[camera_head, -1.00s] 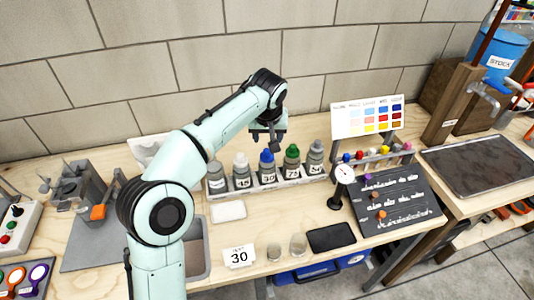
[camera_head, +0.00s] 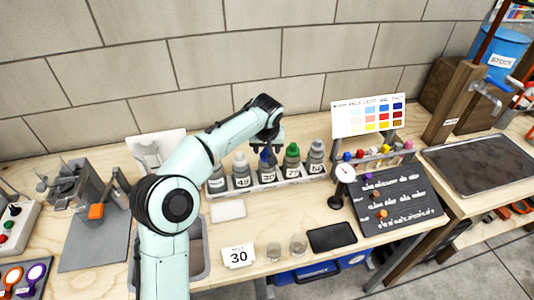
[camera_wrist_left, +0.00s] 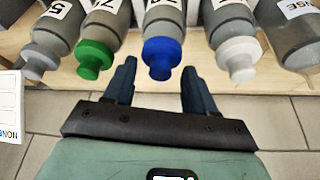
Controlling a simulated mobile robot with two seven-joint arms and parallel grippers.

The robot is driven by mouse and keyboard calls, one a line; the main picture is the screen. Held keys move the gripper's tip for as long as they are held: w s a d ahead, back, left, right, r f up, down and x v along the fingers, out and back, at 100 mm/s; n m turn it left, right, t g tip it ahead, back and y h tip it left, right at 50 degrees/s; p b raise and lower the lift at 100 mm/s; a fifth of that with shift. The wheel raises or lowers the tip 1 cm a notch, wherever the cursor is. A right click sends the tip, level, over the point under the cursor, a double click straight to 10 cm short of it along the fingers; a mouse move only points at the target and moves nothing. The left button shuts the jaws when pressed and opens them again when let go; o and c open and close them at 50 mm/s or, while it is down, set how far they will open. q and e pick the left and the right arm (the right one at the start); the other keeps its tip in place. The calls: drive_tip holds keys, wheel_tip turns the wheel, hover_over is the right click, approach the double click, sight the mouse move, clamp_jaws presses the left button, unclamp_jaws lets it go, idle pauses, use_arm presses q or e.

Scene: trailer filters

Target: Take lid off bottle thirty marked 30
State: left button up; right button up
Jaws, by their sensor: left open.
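Bottle thirty (camera_head: 266,171) is a grey bottle with a blue lid, upright in the middle of the bottle rack (camera_head: 286,183); its label in the head view is small and hard to read. My left gripper (camera_head: 267,146) is open just above the bottle, its fingers partly hiding the lid. In the left wrist view the blue lid (camera_wrist_left: 161,57) lies ahead between the two open fingertips of the left gripper (camera_wrist_left: 160,68), with no clear contact. A card marked 30 (camera_head: 238,257) stands at the table's front. My right gripper is not in view.
A green-lidded bottle (camera_head: 291,158) and a pale-lidded bottle (camera_head: 241,170) stand close on either side. A white pad (camera_head: 228,210), two small cups and a dark tablet (camera_head: 332,237) lie in front. A small dial gauge (camera_head: 345,174) stands to the right.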

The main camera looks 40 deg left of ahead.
use_arm(q)
clamp_jaws()
